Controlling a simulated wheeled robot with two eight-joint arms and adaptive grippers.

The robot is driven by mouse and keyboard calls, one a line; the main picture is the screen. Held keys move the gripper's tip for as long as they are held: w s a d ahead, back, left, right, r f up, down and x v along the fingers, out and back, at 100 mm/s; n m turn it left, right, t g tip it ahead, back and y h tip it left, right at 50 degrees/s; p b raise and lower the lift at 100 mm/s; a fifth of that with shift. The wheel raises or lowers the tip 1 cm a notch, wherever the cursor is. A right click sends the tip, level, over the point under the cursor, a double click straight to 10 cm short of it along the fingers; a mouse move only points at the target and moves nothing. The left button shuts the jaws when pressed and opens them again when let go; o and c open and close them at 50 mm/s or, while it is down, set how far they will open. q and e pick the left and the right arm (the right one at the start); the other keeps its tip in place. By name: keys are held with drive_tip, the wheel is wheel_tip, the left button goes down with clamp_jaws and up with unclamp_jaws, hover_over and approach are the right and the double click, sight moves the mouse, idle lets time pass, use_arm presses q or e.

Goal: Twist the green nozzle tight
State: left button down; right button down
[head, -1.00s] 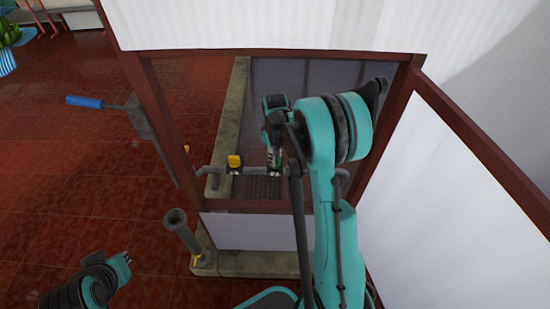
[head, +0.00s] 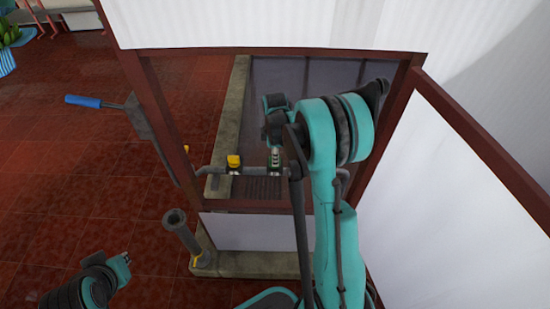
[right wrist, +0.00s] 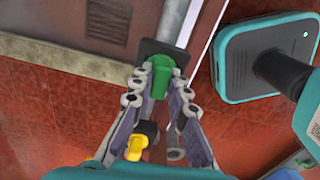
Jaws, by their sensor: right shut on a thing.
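The green nozzle (right wrist: 160,82) stands between the two fingers of my right gripper (right wrist: 161,80) in the right wrist view, and the fingers are shut on it. In the head view my right gripper (head: 274,155) reaches down to the horizontal pipe, and its fingers and wrist hide most of the green nozzle. A yellow nozzle (head: 234,161) sits on the same pipe just to the left; it also shows in the right wrist view (right wrist: 138,141), below the green one. My left gripper (head: 126,258) is low at the left, away from the pipe; its finger opening is unclear.
The grey pipe (head: 210,171) runs across a dark red frame (head: 160,120). A grey upright tube (head: 183,236) stands in front. A blue-handled tool (head: 85,102) is at the left. White panels (head: 230,25) close off the top and right. Tiled floor lies open at left.

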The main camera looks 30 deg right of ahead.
idle(0.3)
drive_tip(key=c, duration=1)
unclamp_jaws()
drive_tip(key=shift+o, duration=0.2)
drive_tip(key=shift+r+p, duration=3.1)
drive_tip(key=shift+r, duration=1.15)
